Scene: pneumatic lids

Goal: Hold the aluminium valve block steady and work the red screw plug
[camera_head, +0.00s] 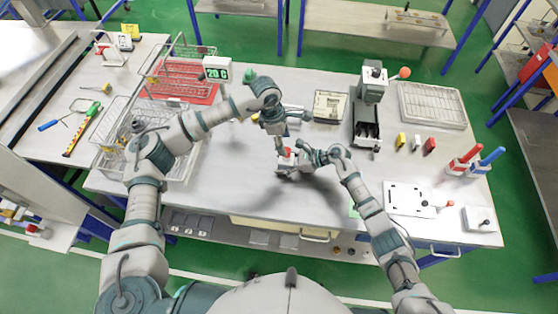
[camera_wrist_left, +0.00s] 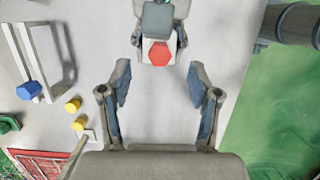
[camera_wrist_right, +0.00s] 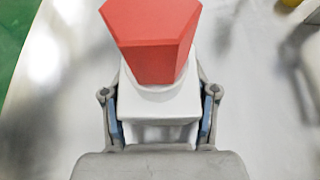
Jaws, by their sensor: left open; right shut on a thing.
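The pale valve block (camera_wrist_right: 150,104) sits on the bench in the middle, small in the head view (camera_head: 283,168). The red screw plug (camera_wrist_right: 152,45), with a faceted head, stands on top of it; it also shows in the left wrist view (camera_wrist_left: 159,53). My right gripper (camera_wrist_right: 158,95) is shut on the block, one finger on each side. My left gripper (camera_wrist_left: 159,75) is open and empty, its two fingers spread. In the head view it hangs over the plug (camera_head: 285,151), pointing down. In the left wrist view the plug is beyond the fingertips, not between them.
A dark-based device with a red knob (camera_head: 367,112), a ribbed tray (camera_head: 432,104), red and blue handles (camera_head: 466,158) and a white plate (camera_head: 400,197) are right. The front middle bench is clear.

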